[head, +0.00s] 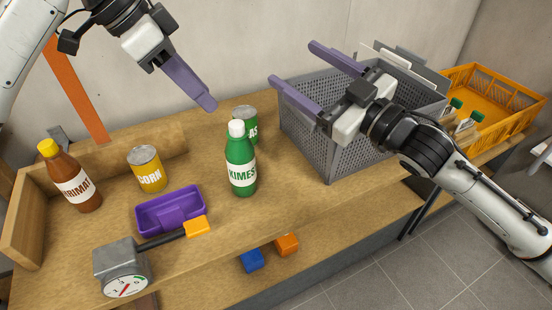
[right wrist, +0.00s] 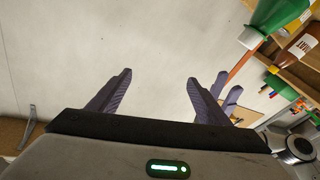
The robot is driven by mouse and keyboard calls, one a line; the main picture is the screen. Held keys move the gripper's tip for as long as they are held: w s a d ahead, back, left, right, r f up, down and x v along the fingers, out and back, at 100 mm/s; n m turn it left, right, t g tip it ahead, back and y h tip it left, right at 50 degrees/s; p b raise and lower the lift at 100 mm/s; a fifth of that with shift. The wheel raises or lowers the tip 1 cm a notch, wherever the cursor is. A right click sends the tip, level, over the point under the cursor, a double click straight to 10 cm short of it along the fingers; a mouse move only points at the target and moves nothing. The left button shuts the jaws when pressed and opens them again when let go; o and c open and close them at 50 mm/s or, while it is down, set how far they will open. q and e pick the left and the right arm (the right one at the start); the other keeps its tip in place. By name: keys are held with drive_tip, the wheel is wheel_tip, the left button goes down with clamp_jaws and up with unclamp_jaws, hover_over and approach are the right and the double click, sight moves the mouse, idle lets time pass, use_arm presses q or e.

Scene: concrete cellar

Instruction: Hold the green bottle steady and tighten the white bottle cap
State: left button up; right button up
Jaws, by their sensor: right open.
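The green bottle (head: 241,172) stands upright on the wooden bench, with the white cap (head: 236,128) seated on its top. How tight the cap is cannot be seen. In the right wrist view the green bottle (right wrist: 282,20) and white cap (right wrist: 250,39) show at the upper right. My left gripper (head: 207,102) hangs above and left of the bottle, apart from it, its fingers seen nearly edge-on. My right gripper (head: 290,66) is open and empty above the grey crate, right of and higher than the bottle.
A green can (head: 251,116) stands close behind the bottle. The grey crate (head: 325,150) is to its right. A purple tray (head: 170,210), a corn can (head: 147,169), a brown bottle (head: 72,178) and a gauge (head: 122,268) lie to the left. The bench's front edge is near.

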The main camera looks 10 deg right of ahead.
drive_tip(key=s+a+f+g+y, duration=0.2)
drive_tip(key=s+a+f+g, duration=0.25)
drive_tip(key=s+a, duration=0.2)
drive_tip(key=m+g+h, duration=0.1)
drive_tip(key=g+h, duration=0.2)
approach(241, 171)
drive_tip(key=w+f, duration=0.3)
drive_tip(key=shift+w+a+f, duration=0.15)
drive_tip(key=shift+f, duration=0.1)
drive_tip(key=x, duration=1)
drive_tip(key=c, duration=1.4)
drive_tip(key=shift+o, duration=0.2)
